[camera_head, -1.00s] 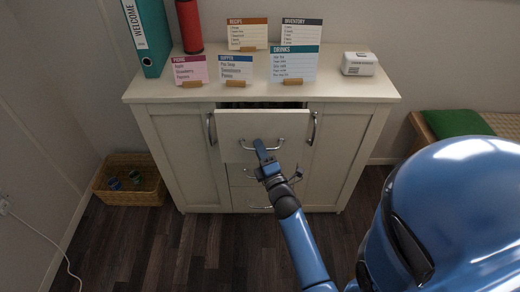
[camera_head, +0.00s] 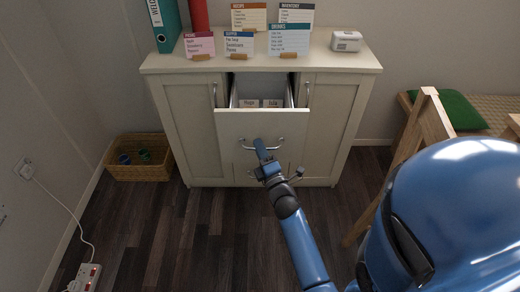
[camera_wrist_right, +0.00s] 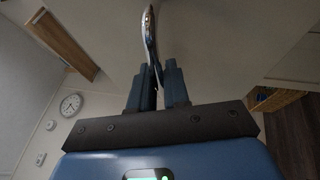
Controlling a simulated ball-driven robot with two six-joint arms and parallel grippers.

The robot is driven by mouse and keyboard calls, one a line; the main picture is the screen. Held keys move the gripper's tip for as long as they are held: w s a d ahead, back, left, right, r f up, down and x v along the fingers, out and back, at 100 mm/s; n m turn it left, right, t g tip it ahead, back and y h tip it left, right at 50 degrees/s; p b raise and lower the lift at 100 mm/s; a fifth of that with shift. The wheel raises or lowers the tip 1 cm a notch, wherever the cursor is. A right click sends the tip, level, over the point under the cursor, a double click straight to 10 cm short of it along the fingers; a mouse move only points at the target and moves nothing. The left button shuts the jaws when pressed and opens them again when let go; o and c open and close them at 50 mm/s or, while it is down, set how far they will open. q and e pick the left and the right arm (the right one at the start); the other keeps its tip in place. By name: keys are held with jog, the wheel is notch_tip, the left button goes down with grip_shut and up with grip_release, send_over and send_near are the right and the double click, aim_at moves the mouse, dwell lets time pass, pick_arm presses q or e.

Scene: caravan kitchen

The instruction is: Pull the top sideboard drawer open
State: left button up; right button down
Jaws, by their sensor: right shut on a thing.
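The white sideboard (camera_head: 345,115) stands against the back wall. Its top drawer (camera_head: 235,125) is pulled well out, and the inside shows with small boxes or cards (camera_head: 262,103) in it. My right gripper (camera_head: 262,152) is shut on the drawer's metal handle (camera_head: 278,145). In the right wrist view the handle (camera_wrist_right: 150,35) runs up from between the fingers of my right gripper (camera_wrist_right: 157,85). The lower drawers are mostly hidden behind the open drawer and my arm. My left gripper is not in view.
Cards on stands, a teal binder (camera_head: 165,25), a red cylinder (camera_head: 199,15) and a white box (camera_head: 346,41) stand on the sideboard. A wicker basket (camera_head: 140,170) sits at left. A wooden chair or frame (camera_head: 432,115) stands at right. A power strip (camera_head: 88,277) lies front left.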

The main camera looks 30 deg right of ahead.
jog(key=c, duration=1.4)
grip_release()
jog(key=shift+c, duration=0.2)
jog(key=v, duration=1)
jog(key=shift+s, duration=0.35)
jog(key=shift+a+f, duration=0.1)
jog(key=shift+f, duration=0.05)
